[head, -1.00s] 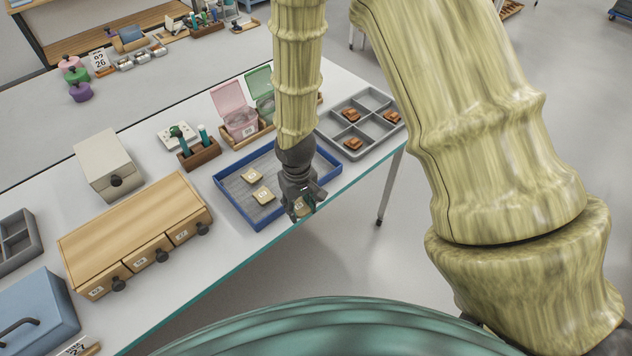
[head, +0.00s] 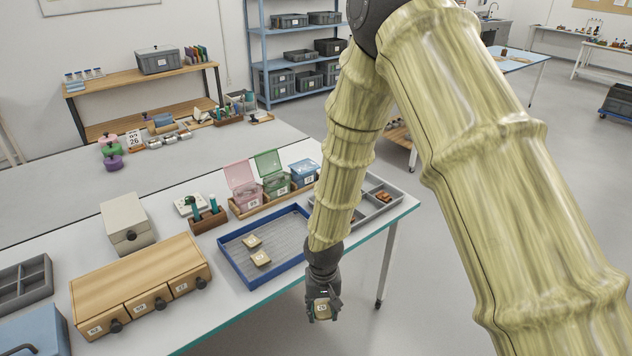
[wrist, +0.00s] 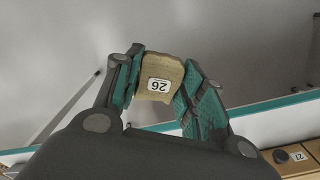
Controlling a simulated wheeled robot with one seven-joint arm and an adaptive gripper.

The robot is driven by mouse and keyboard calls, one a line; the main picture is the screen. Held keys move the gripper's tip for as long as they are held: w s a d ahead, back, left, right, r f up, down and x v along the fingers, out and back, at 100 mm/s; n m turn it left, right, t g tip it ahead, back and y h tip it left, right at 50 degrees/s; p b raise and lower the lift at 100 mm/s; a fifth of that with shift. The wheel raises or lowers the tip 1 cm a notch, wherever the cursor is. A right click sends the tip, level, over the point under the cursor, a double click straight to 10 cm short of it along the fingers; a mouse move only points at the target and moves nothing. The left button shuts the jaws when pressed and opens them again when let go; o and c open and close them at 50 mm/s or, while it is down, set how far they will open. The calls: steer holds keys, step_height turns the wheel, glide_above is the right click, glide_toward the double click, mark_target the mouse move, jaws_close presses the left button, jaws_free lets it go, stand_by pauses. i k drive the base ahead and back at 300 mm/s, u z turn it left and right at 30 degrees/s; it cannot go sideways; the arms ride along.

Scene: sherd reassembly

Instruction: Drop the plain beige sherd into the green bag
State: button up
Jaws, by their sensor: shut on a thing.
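My gripper (head: 323,308) is shut on a plain beige sherd (head: 322,309) with a white label reading 26. In the wrist view the sherd (wrist: 159,80) sits between the two teal-padded fingers (wrist: 158,92). The gripper holds it out past the front edge of the table, with floor behind it. The green bag (head: 274,180) stands open, its flap up, in a wooden holder at the back of the table. It is between a pink bag (head: 244,193) and a blue one (head: 304,172). The gripper is well apart from the bags.
A blue-rimmed tray (head: 279,283) holds two labelled beige sherds (head: 256,257). A wooden drawer box (head: 140,285) and a beige box (head: 128,224) stand to the left. A grey compartment tray (head: 382,212) with brown pieces is partly behind my arm.

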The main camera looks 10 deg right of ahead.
mark_target(279, 195)
steer(key=z, duration=1.8)
steer(key=i, duration=2.35)
steer(key=u, duration=3.25)
